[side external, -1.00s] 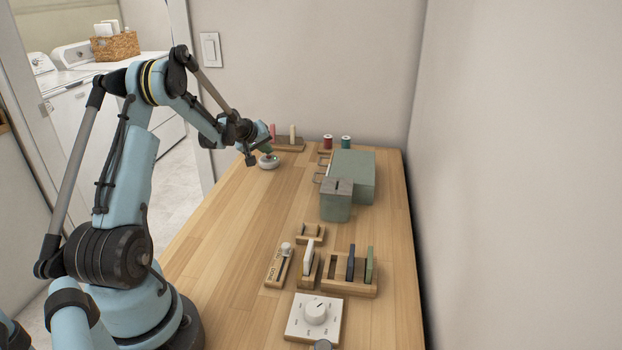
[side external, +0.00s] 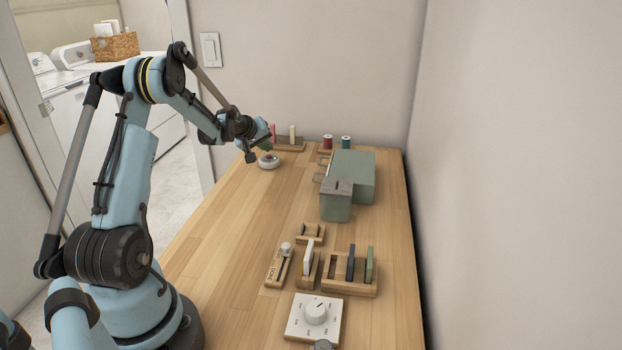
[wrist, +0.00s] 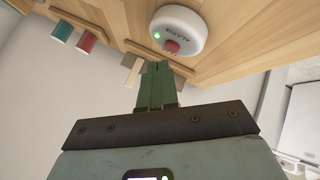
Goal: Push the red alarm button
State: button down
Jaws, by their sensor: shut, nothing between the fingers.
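The alarm button is a round white unit (side external: 268,163) on the far part of the wooden table. In the wrist view the white unit (wrist: 180,27) carries the word ALARM, a red button (wrist: 172,46) in its middle and a glowing green light (wrist: 156,36). My gripper (side external: 266,147) is just above the unit in the side view, with a small gap between them. In the wrist view my green fingers (wrist: 157,66) are together with nothing between them, their tips close to the red button.
Behind the unit stands a wooden rack (side external: 289,146) with pink and cream pieces. Green boxes (side external: 352,175) stand to the right. A dial (side external: 316,312) and wooden holders are nearer the camera. The table's left middle is clear.

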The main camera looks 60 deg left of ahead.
aim_at(267, 159)
jog(key=shift+r, duration=3)
jog(key=s+d+r+m+h, duration=0.1)
jog(key=d+r+m, duration=0.3)
jog(key=d, duration=0.9)
jog(key=d+r+m+h, duration=0.2)
jog(key=d+r+m, duration=0.1)
jog(key=d, duration=0.9)
jog(key=s+d+f+m, duration=0.1)
jog(key=s+d+m, duration=0.2)
jog(key=s+d, duration=0.3)
jog(key=s+d+f+m+g+h, duration=0.1)
jog(key=s+d+f+m, duration=0.1)
jog(key=s+d+m, duration=0.2)
jog(key=s+d, duration=0.3)
jog(key=d, duration=0.4)
jog(key=shift+s+d+f, duration=0.15)
jog(key=shift+s+f, duration=0.1)
jog(key=shift+f, duration=0.05)
